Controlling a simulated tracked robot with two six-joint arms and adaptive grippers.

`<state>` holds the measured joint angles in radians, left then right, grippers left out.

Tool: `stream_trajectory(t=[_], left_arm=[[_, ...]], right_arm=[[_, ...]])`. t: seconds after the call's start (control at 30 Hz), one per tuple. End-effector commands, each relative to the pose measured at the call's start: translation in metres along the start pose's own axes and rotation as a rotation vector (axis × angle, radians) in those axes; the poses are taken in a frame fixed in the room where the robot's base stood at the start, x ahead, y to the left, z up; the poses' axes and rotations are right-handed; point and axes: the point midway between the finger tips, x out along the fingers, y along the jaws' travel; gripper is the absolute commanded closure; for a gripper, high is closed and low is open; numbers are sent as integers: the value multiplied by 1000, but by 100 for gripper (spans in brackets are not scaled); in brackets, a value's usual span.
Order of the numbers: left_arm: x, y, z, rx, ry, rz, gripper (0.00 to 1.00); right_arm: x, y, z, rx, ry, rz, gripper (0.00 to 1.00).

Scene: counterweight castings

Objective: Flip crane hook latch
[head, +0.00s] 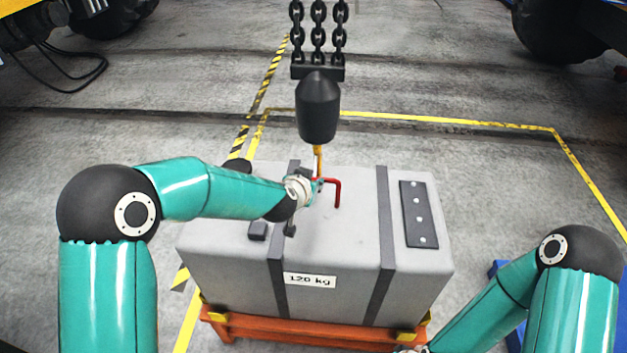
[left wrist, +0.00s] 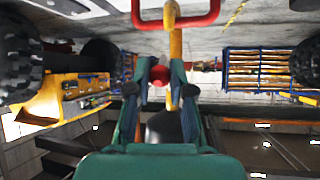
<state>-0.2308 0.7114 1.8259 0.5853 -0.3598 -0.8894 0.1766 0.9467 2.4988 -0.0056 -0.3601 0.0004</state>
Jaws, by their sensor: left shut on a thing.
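A dark hook block (head: 317,108) hangs on chains over the casting, with a yellow hook (head: 318,158) below it. The hook's yellow shank (left wrist: 175,48) shows in the left wrist view, beside a red lifting loop (left wrist: 207,18). In the head view the loop (head: 337,193) stands on the grey casting (head: 345,235). My left gripper (head: 317,187) is at the hook, just left of the loop. In the left wrist view, its fingers (left wrist: 164,76) are shut around a small red knob (left wrist: 157,74), which looks like the latch's. The latch's exact position is unclear.
The casting, labelled 120 kg, sits on an orange stand (head: 270,331). Chains (head: 318,30) hang above. Yellow floor lines (head: 440,120) surround the area, and the floor behind is largely clear.

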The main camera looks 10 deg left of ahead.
Motion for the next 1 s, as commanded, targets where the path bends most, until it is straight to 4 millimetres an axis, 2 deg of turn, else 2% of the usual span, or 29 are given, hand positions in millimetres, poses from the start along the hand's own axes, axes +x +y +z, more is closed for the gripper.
stream_trajectory(t=[0.13,0.17,0.3,0.57,0.73,0.87,1.0], left_arm=[[0,0,-2,1,5,-2,100],[0,0,-2,1,5,-2,74],[0,0,-2,0,4,-1,53],[0,0,-1,0,2,-1,53],[-8,0,-1,0,2,-1,53],[-26,-1,-2,0,4,-1,53],[-54,0,-2,0,5,-1,53]], right_arm=[[0,0,0,0,0,0,100],[0,0,0,0,0,0,100],[0,0,0,0,0,0,100],[0,0,0,0,0,0,100],[0,0,0,0,0,0,100],[0,0,0,0,0,0,100],[0,0,0,0,0,0,100]])
